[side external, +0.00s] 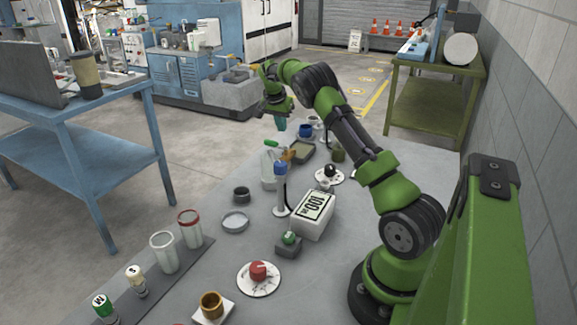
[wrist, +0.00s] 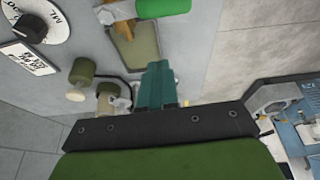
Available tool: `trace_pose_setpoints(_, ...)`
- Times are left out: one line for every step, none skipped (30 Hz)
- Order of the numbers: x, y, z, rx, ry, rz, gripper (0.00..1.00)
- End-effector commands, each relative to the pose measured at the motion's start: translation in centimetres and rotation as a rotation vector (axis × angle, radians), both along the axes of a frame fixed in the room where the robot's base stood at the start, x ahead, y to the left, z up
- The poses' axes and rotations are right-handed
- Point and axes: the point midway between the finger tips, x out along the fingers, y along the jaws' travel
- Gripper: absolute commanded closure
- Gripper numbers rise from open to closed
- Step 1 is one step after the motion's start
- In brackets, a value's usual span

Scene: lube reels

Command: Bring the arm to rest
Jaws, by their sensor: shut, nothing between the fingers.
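My arm reaches from its base at the right over the grey bench. My gripper (side external: 280,124) points down above the far end of the bench, with its teal fingers together and nothing between them. In the wrist view the closed teal fingers (wrist: 157,80) stand out from the dark gripper plate. They appear apart from the things around them, though the exact height above the bench is hard to tell.
A blue cup (side external: 305,131) and a shallow tray (side external: 302,151) are near my gripper. A wall (side external: 540,70) bounds the right.

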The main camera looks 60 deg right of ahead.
Motion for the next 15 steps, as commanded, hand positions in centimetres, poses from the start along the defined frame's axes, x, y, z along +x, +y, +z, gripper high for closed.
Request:
trace_pose_setpoints(0.2, 0.6, 1.5, -0.003, -0.005, 0.003, 1.0)
trace_pose_setpoints(0.2, 0.8, 2.2, -0.004, -0.005, 0.003, 1.0)
trace_pose_setpoints(0.1, 1.1, 3.0, -0.003, -0.005, 0.002, 1.0)
trace_pose_setpoints(0.1, 1.3, 3.6, -0.004, -0.004, 0.003, 1.0)
trace_pose_setpoints(0.1, 1.5, 4.1, -0.004, -0.004, 0.001, 1.0)
trace_pose_setpoints(0.1, 1.7, 4.8, -0.004, -0.004, 0.001, 1.0)
trace_pose_setpoints(0.1, 1.9, 5.3, -0.003, -0.004, 0.001, 1.0)
trace_pose_setpoints(0.1, 2.0, 5.7, -0.004, -0.004, 0.001, 1.0)
trace_pose_setpoints(0.1, 2.2, 6.2, -0.004, -0.003, 0.001, 1.0)
trace_pose_setpoints(0.1, 2.3, 6.5, -0.005, -0.003, 0.002, 1.0)
trace_pose_setpoints(0.1, 2.4, 6.8, -0.005, -0.003, 0.001, 1.0)
trace_pose_setpoints(0.1, 2.6, 7.0, -0.004, -0.002, 0.001, 1.0)
trace_pose_setpoints(0.0, 2.6, 7.2, -0.003, -0.001, 0.003, 1.0)
trace_pose_setpoints(0.1, 2.6, 7.3, -0.005, 0.0, 0.009, 1.0)
trace_pose_setpoints(0.2, 2.5, 7.5, -0.013, 0.002, 0.032, 1.0)
